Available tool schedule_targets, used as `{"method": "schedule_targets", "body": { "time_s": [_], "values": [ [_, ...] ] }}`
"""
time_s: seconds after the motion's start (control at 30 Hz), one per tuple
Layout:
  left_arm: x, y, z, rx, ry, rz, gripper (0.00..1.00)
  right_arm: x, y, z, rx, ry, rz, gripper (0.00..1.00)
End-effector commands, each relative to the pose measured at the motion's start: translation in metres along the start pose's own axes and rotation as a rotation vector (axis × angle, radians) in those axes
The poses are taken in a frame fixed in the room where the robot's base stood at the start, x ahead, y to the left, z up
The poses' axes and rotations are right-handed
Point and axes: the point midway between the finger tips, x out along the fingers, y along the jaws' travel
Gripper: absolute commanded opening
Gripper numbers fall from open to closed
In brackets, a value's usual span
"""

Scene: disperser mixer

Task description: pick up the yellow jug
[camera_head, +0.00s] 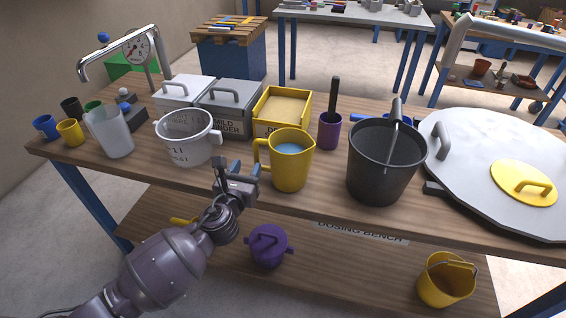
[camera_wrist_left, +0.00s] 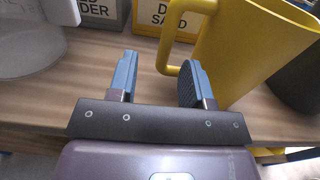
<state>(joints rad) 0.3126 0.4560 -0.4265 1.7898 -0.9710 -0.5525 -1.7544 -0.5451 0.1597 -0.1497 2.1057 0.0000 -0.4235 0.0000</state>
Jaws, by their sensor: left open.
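The yellow jug (camera_head: 291,165) stands upright near the front edge of the bench, with blue contents and its handle on the left side. In the left wrist view the jug (camera_wrist_left: 250,50) fills the upper right, and its handle (camera_wrist_left: 170,40) lies ahead of the fingers. My left gripper (camera_head: 236,174) is open, just in front and to the left of the jug. In the left wrist view the gripper's two blue-grey fingers (camera_wrist_left: 156,80) are apart with nothing between them; the right finger overlaps the handle's lower end, and I cannot tell if they touch. My right gripper is not in view.
A yellow sand box (camera_head: 282,131) and a purple cup (camera_head: 329,138) are behind. The bench edge (camera_head: 330,218) runs in front. A large grey lid (camera_head: 470,150) covers the right side.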

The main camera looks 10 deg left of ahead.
Motion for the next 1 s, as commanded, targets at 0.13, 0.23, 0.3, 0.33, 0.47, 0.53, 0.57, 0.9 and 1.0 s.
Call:
{"method": "schedule_targets", "body": {
  "time_s": [0.13,0.23,0.3,0.33,0.47,0.53,0.57,0.9,1.0],
  "values": [
    [0.008,0.000,0.000,-0.002,0.000,0.000,0.46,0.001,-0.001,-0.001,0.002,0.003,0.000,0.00],
    [0.014,-0.002,0.002,-0.002,0.000,0.000,0.46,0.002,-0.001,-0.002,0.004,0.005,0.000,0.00],
    [0.022,-0.004,0.005,-0.003,-0.001,0.000,0.46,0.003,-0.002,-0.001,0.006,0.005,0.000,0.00],
    [0.026,-0.005,0.006,-0.004,-0.001,0.000,0.46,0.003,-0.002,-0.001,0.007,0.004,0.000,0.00],
    [0.043,-0.008,0.009,-0.003,0.001,0.001,0.46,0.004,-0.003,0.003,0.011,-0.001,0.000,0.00],
    [0.051,-0.007,0.008,-0.003,0.003,0.001,0.46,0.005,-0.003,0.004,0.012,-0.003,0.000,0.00],
    [0.053,-0.007,0.008,-0.003,0.002,0.001,0.46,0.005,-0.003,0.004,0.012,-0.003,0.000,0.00],
    [0.059,-0.007,0.011,-0.003,0.000,0.001,0.46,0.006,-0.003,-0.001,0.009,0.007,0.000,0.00],
    [0.059,-0.007,0.010,-0.003,0.000,0.001,0.32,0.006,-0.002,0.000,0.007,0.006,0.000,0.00]
  ]
}}
